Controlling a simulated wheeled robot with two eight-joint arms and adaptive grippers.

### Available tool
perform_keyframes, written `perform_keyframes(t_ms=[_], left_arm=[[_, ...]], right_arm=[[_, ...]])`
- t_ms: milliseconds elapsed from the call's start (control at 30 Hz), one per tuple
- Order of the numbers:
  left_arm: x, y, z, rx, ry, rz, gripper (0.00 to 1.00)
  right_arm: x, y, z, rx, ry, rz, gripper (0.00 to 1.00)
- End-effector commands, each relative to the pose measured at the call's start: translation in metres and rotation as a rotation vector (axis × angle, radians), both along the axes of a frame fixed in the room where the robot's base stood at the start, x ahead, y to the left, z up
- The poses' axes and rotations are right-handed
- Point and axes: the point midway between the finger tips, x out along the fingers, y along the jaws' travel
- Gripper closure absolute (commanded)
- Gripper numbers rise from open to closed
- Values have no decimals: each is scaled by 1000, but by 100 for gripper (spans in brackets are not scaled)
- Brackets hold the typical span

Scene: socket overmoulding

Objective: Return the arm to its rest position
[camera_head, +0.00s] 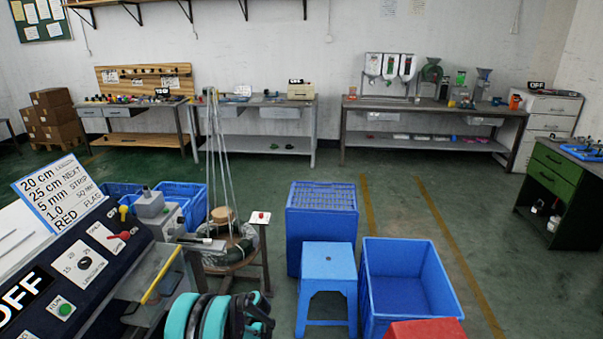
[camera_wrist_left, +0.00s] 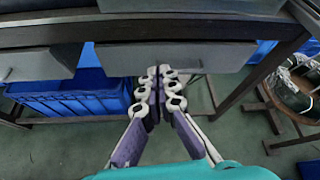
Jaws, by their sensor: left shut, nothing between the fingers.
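My left gripper (camera_wrist_left: 159,76) shows in the left wrist view with its fingers together and nothing between them. In the head view my teal and black arm parts show at the bottom, left of centre, beside the machine panel (camera_head: 95,262). The left fingertips cannot be made out there. My right gripper is in neither view.
Blue crates (camera_wrist_left: 75,92) stand under the bench. A wire-coil stand (camera_head: 228,250) is close by the machine. A tall blue crate (camera_head: 321,253), a blue stool (camera_head: 328,262) and an open blue bin (camera_head: 436,297) stand to the right. Floor beyond them is clear up to the back tables.

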Motion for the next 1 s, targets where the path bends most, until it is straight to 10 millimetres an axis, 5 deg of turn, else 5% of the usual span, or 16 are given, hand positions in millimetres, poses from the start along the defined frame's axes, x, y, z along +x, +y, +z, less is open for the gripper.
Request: perform_keyframes(t_ms=[33,267,500,733,1000], left_arm=[[-3,-3,21,-53,-53,9,100],[-27,-28,91,-318,-311,92,100],[-80,-62,146,-608,-562,235,100],[-147,-100,179,-890,-782,435,100],[-226,-147,189,-1209,-998,735,100]], right_arm=[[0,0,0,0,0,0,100],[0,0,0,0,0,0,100],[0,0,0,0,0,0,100],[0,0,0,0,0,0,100],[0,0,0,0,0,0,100]])
